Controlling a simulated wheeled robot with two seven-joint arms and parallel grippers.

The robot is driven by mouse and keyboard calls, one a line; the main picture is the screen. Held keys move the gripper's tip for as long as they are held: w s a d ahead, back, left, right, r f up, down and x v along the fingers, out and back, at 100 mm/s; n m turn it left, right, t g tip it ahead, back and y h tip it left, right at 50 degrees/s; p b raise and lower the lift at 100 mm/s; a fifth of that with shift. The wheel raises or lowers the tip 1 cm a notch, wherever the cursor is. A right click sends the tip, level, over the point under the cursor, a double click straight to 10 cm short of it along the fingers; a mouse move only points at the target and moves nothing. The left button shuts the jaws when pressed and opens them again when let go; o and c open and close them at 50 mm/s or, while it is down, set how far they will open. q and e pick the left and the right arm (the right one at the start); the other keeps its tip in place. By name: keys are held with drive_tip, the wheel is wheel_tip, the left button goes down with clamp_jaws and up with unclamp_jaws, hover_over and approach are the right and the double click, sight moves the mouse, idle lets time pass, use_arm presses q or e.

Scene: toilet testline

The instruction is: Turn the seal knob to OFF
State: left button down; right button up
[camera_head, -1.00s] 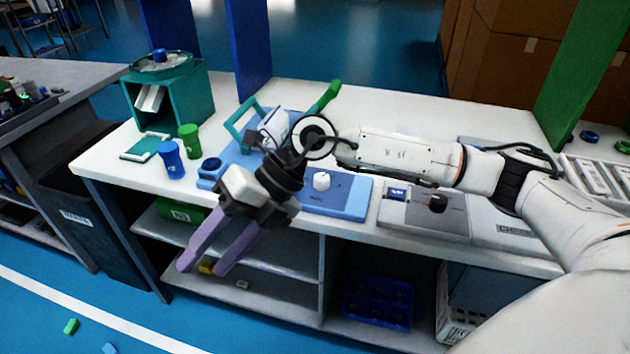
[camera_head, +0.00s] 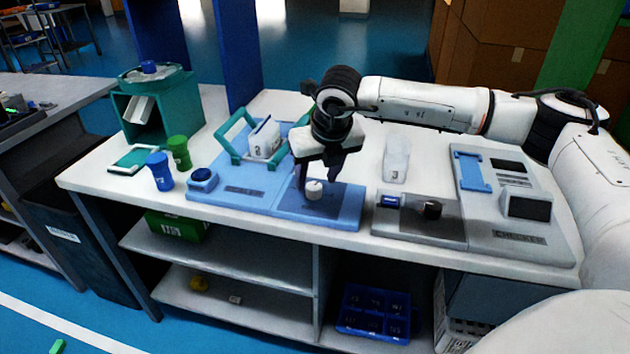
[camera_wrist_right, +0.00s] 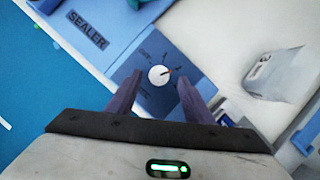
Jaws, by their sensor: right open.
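The seal knob is a small white round knob (camera_head: 314,188) on a blue panel (camera_head: 340,208) at the front of the bench. My left gripper is not in view.
The blue sealer unit (camera_head: 240,190) with a teal frame adjoins the panel on the left. Blue (camera_head: 160,170) and green (camera_head: 179,153) cups stand at left.

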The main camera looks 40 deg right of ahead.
sight(314, 190)
drive_tip(key=shift+x, duration=1.25)
drive_tip(key=shift+a, duration=0.1)
drive_tip(key=c, duration=1)
drive_tip(key=shift+c, duration=0.2)
